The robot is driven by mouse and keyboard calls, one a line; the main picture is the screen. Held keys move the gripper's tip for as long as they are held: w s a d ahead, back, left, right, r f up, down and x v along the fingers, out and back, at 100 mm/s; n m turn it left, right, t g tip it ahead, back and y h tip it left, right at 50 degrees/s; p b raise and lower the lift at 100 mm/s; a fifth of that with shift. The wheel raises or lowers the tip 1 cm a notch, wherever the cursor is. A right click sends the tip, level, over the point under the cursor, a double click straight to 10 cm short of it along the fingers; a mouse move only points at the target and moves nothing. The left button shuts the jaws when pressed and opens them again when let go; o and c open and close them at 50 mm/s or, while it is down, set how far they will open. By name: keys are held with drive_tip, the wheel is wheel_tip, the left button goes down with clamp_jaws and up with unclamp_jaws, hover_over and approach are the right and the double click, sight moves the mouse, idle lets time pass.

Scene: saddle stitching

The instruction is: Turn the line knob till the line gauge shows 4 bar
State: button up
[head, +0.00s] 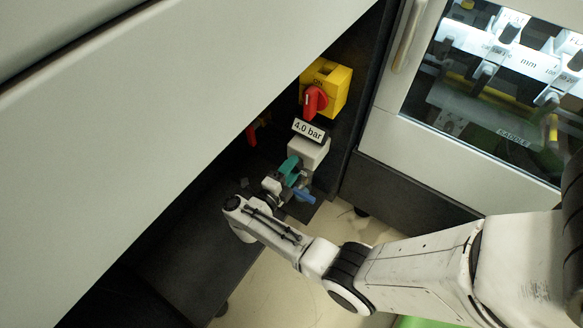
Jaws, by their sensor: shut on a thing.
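A white plate reading "4.0 bar" (308,130) is fixed above a pale grey regulator block (309,153) low on the dark machine side. I see no gauge dial or needle, so I cannot tell the reading of the line gauge. My gripper (289,180) is at the lower front of this block, shut on the line knob. The knob is mostly hidden by the gripper and wrist. A teal part (290,166) and a blue part (304,195) show around the grip; I cannot tell which belongs to the knob.
A yellow switch box (326,84) with a red rotary handle (314,101) sits just above the plate. A large pale panel (170,110) covers the upper left. A windowed machine door (405,95) stands at right. Pale floor (290,285) lies below my arm.

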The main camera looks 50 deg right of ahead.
idle(0.4)
drive_tip(key=o, duration=1)
drive_tip(key=shift+o, duration=0.2)
drive_tip(key=a, duration=1.1)
drive_tip(key=shift+s, duration=0.15)
drive_tip(key=shift+d, duration=0.1)
